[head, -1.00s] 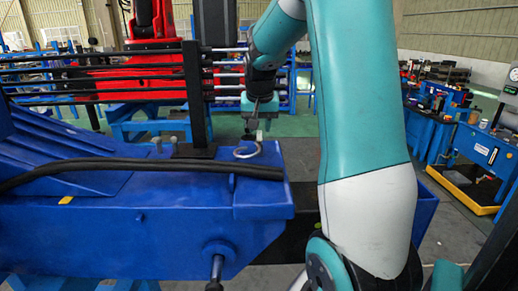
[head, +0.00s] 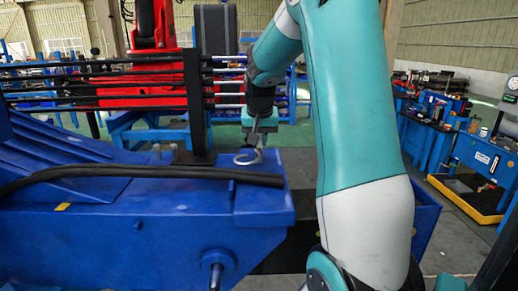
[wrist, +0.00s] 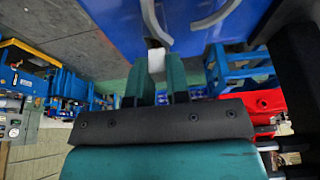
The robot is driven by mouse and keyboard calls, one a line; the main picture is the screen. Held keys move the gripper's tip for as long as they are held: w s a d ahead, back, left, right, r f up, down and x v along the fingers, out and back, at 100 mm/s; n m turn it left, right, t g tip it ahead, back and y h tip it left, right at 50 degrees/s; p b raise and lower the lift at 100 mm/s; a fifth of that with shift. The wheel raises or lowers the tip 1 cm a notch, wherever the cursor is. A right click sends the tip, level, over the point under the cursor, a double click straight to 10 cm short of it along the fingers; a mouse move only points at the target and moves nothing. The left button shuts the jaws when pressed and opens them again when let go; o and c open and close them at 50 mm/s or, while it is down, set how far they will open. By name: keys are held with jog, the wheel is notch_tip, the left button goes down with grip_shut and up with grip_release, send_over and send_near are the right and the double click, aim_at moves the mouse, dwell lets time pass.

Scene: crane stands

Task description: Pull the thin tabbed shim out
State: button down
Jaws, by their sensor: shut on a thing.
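The thin shim (head: 243,160) is a light grey curved strip on top of the blue beam (head: 140,225), near its right end. In the wrist view its curved grey arms (wrist: 215,17) show against the blue surface, and its pale tab (wrist: 156,60) sits between the teal fingers. My gripper (head: 256,146) points down at the beam top, at the shim's tab side. In the wrist view my gripper (wrist: 157,72) is shut on the tab. How far the shim is under anything cannot be told.
A black cable (head: 140,172) runs along the beam top, close to the shim. A dark upright post (head: 198,105) with horizontal rods stands left of my gripper. A red machine (head: 155,80) stands behind. Blue workbenches (head: 480,160) are at the right, beyond open floor.

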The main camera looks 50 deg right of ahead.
jog(key=shift+r, duration=0.2)
jog(key=shift+r+p, duration=2.65)
jog(key=shift+r, duration=0.4)
